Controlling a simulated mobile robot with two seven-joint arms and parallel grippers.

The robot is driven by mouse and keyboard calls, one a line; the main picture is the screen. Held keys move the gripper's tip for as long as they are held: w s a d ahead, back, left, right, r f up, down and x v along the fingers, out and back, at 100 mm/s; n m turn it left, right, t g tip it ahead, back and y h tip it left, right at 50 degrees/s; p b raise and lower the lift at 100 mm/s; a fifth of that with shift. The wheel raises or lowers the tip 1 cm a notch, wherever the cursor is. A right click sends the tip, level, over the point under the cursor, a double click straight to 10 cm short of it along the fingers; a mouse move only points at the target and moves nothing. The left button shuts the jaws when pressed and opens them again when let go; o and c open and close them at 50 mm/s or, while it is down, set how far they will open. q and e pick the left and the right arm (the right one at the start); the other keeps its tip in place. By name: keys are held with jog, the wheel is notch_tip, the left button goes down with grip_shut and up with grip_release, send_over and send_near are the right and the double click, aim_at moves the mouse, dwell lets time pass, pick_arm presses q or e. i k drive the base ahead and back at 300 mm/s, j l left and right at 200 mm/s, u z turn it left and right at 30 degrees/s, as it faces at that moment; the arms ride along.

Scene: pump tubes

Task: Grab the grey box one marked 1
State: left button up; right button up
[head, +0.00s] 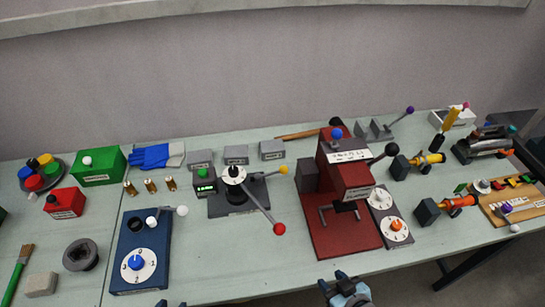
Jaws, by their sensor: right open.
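Three small grey boxes with white labels stand in a row towards the back of the table: a left one (201,160), a middle one (236,155) and a right one (272,150). The labels are too small to read, so I cannot tell which is marked 1. My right gripper (333,281) is at the bottom edge, open and empty, in front of the red press and far from the boxes. Only a small dark tip, perhaps of my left gripper (161,303), shows at the bottom edge; its jaws are hidden.
A grey device with a red-knobbed lever (279,229) stands in front of the boxes. The red press (325,235) is to their right. Brass pieces (150,186) and blue gloves (152,157) are to the left, and a blue dial box (140,264) is nearer me.

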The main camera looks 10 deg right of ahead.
aim_at(200, 158)
jog(key=k+j+u, duration=0.1)
jog(key=j+u, duration=0.4)
jog(key=j, duration=0.45)
jog(key=i+j+u, duration=0.1)
jog(key=j+u, duration=0.35)
jog(key=j, duration=0.45)
